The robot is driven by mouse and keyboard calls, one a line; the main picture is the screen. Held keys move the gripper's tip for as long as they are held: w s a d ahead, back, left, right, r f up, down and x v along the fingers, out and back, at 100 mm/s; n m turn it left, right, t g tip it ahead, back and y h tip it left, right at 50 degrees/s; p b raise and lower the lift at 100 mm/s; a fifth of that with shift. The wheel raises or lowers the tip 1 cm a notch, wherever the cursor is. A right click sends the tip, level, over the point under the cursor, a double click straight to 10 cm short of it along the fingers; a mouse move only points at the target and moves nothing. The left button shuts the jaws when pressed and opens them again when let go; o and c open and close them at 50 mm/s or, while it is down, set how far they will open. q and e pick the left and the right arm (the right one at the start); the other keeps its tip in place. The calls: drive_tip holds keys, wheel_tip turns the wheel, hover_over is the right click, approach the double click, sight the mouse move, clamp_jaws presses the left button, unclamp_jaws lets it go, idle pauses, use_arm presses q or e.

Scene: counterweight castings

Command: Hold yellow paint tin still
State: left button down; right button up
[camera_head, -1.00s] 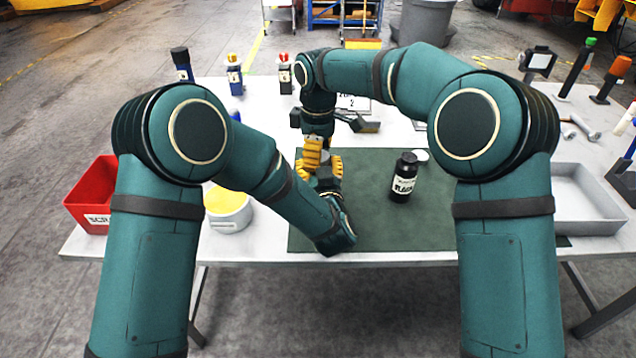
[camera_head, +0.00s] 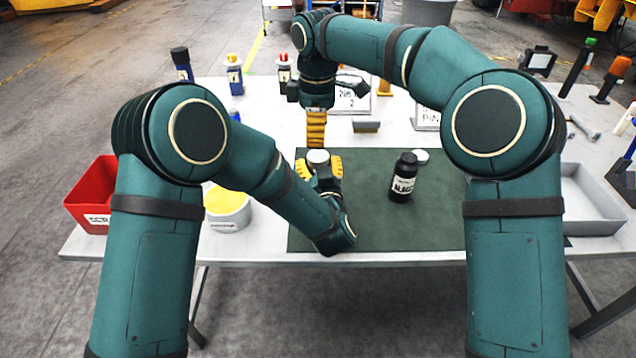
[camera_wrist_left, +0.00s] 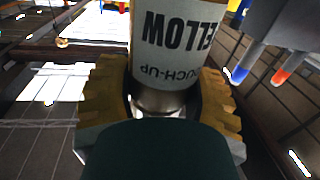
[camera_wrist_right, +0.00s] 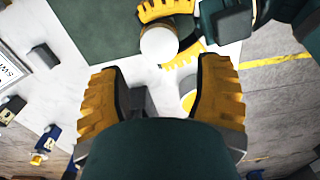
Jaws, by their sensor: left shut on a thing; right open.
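The yellow paint tin (camera_head: 318,156) is a small pale tin with a light lid, upright above the green mat (camera_head: 378,230). Its label, reading "YELLOW" and "TOUCH-UP", shows upside down in the left wrist view (camera_wrist_left: 176,50). My left gripper (camera_head: 320,168) is shut on the tin, one yellow finger on each side. My right gripper (camera_head: 316,132) is behind and above the tin, apart from it. In the right wrist view its fingers (camera_wrist_right: 158,95) are spread and empty, with the tin's round lid (camera_wrist_right: 159,45) beyond them.
A black labelled bottle (camera_head: 404,178) stands on the mat. A tub with yellow contents (camera_head: 228,210) and a red bin (camera_head: 93,197) are at left. A grey tray (camera_head: 590,205) is at right. A grey block (camera_head: 366,126) and several small bottles stand at the back.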

sight(318, 155)
drive_tip(key=shift+d+r+n, duration=0.1)
drive_tip(key=shift+r+n, duration=0.3)
drive_tip(key=shift+r, duration=0.15)
drive_tip(key=shift+f, duration=4.05)
drive_tip(key=shift+c, duration=0.2)
drive_tip(key=c, duration=1)
drive_tip(key=shift+m, duration=1.6)
drive_tip(key=shift+c, duration=0.2)
